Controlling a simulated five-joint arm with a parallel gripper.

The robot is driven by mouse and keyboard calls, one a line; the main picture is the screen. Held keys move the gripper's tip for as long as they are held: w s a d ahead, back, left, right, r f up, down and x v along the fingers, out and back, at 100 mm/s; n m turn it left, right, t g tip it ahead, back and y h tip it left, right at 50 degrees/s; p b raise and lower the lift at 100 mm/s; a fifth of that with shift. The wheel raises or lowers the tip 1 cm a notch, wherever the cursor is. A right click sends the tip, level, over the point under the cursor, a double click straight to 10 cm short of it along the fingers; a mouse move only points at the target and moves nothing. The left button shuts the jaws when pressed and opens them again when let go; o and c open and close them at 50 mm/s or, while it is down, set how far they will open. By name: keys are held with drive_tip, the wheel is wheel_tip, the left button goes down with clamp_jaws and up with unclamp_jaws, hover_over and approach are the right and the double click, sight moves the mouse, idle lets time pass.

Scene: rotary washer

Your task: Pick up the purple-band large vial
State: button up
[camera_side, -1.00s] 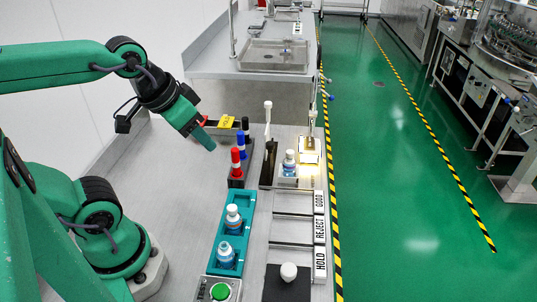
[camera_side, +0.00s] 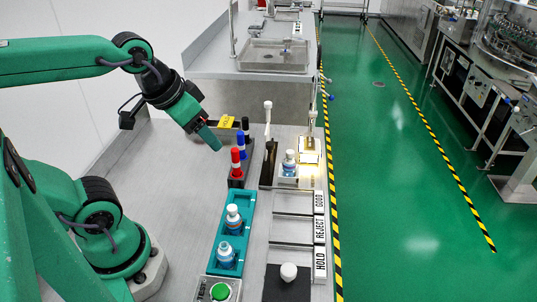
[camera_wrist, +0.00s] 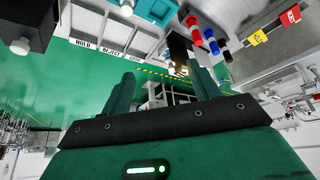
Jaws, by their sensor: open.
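Two white-capped vials stand upright in a teal tray (camera_side: 212,262): one at the far end (camera_side: 233,217) and one at the near end (camera_side: 225,254). A third white-capped vial (camera_side: 289,163) stands on a lit white stand to the right. Their labels look bluish, and I cannot tell which vial has a purple band. My gripper (camera_side: 213,140) is in the air, up and left of the vials, beyond the teal tray and apart from everything. In the wrist view, its two fingers (camera_wrist: 163,88) are spread with nothing held between them.
A dark rack with red, blue and black markers (camera_side: 240,150) stands close to my gripper. A yellow tag (camera_side: 227,121) lies behind it. GOOD, REJECT and HOLD bays (camera_side: 292,231) line the right edge. A green button (camera_side: 220,291) sits in front. The bench left of the tray is clear.

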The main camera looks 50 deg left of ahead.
drive_tip(key=n+g, duration=0.1)
drive_tip(key=g, duration=0.4)
hover_over(290, 152)
drive_tip(key=f, duration=1.1)
drive_tip(key=shift+s+d+f, duration=0.1)
drive_tip(key=shift+s+f, duration=0.2)
drive_tip(key=shift+f, duration=0.05)
drive_tip(key=shift+w+f, duration=0.35)
drive_tip(key=shift+f, duration=0.25)
drive_tip(key=shift+f, duration=0.1)
drive_tip(key=shift+f, duration=1.2)
drive_tip(key=shift+f, duration=0.1)
drive_tip(key=shift+f, duration=2.5)
drive_tip(key=shift+c, duration=0.4)
